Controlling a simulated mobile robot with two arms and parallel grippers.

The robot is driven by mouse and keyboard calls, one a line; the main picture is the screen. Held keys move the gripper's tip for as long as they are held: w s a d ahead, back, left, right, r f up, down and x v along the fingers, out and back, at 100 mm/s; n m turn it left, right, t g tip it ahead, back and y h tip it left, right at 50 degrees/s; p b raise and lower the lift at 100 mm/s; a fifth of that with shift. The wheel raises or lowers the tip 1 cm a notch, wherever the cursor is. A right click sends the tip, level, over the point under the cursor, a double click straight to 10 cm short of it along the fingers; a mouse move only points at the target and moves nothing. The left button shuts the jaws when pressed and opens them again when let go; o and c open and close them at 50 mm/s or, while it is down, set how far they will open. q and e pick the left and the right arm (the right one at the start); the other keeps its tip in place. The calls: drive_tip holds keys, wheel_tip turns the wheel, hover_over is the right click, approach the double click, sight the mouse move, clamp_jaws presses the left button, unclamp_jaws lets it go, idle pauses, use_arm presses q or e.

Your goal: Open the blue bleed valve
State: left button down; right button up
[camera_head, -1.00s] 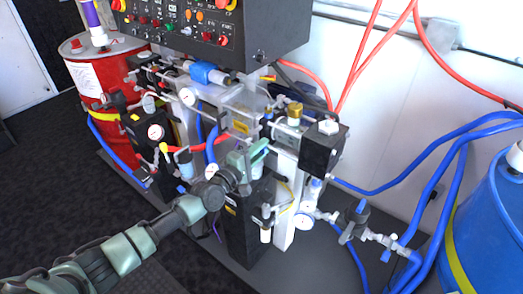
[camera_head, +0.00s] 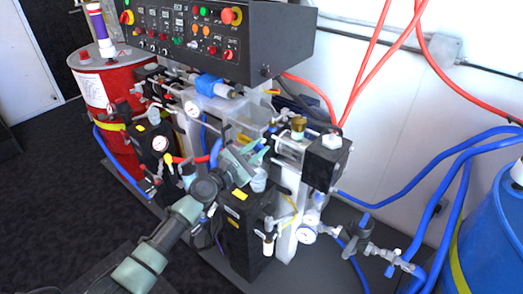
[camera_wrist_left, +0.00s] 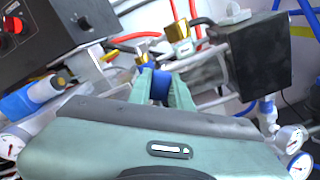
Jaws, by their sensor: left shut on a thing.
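The blue bleed valve (camera_wrist_left: 160,84) shows in the left wrist view as a small blue piece between my two green fingers, below brass fittings. My left gripper (camera_head: 262,153) is shut on it, at the front middle of the machine. It also shows in the left wrist view (camera_wrist_left: 161,88), where the fingers cover both sides of the valve. In the head view the gripper hides most of the valve, and I cannot tell its handle angle. My right gripper is in neither view.
A black control panel (camera_head: 222,50) hangs above the pipework. A black box (camera_head: 327,162) is right of my gripper and a clear tank (camera_head: 250,117) behind it. A red drum (camera_head: 100,85) stands left, a blue drum (camera_head: 500,235) right. Blue hoses run between.

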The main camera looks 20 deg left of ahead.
sight(250, 153)
use_arm(q)
drive_tip(key=n, duration=0.1)
drive_tip(key=a+n+p, duration=0.1)
drive_tip(key=r+n, duration=0.1)
drive_tip(key=shift+w+a+n+p, duration=0.25)
drive_tip(key=shift+n+p, duration=0.05)
drive_tip(key=shift+w+a+n+p, duration=0.2)
drive_tip(key=shift+a+n+p, duration=0.35)
drive_tip(key=shift+n, duration=0.55)
drive_tip(key=shift+a+f+n, duration=0.1)
drive_tip(key=shift+a+n, duration=0.05)
drive_tip(key=shift+n, duration=0.25)
drive_tip(key=c, duration=1.3)
unclamp_jaws()
drive_tip(key=shift+w+a, duration=0.1)
drive_tip(key=v, duration=0.7)
drive_tip(key=shift+s+a, duration=0.1)
drive_tip(key=shift+s, duration=0.3)
